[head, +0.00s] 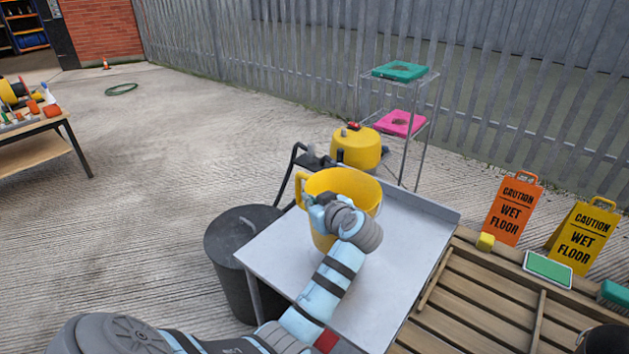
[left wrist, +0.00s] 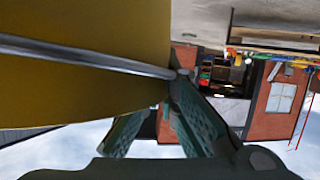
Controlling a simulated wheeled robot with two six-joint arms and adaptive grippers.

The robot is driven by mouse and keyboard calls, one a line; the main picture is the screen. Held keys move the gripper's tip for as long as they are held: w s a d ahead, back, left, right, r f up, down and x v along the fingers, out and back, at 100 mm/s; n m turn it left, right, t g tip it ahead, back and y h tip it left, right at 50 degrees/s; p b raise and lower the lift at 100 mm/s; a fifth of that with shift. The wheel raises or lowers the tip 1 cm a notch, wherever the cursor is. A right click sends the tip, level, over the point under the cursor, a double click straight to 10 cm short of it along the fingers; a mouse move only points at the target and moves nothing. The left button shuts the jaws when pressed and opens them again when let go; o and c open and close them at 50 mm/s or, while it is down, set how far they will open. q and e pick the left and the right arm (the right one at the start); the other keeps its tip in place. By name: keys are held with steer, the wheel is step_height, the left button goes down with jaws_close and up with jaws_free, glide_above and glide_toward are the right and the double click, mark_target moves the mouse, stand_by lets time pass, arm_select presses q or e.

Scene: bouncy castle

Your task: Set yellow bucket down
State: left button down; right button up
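The yellow bucket (head: 345,183) is upright over the left part of the grey metal table (head: 395,235) in the head view. Its loop handle (head: 300,190) shows on the left. My left gripper (head: 320,210) is at the bucket's near side, and my arm hides part of the bucket and its base. I cannot tell whether the base touches the table. In the left wrist view, the bucket (left wrist: 85,25) fills the upper left, and my left fingers (left wrist: 180,85) close together at the end of a grey bar across it. My right gripper is not in view.
A dark bin (head: 235,260) stands left of the table. A yellow machine (head: 355,148) and a wire shelf (head: 425,100) are behind it. A slatted pallet (head: 480,300) with small items and two wet-floor signs (head: 512,212) are on the right. The table's right part is clear.

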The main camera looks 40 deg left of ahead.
arm_select(q)
step_height(320, 180, down, 7)
steer(key=shift+b, duration=0.4)
steer(key=c, duration=2.1)
jaws_free()
steer(key=o, duration=0.3)
steer(key=shift+r, duration=0.1)
steer(key=v, duration=0.7)
steer(key=shift+d+r, duration=0.15)
steer(key=shift+d, duration=0.1)
steer(key=shift+a, duration=0.1)
steer(key=shift+s, duration=0.1)
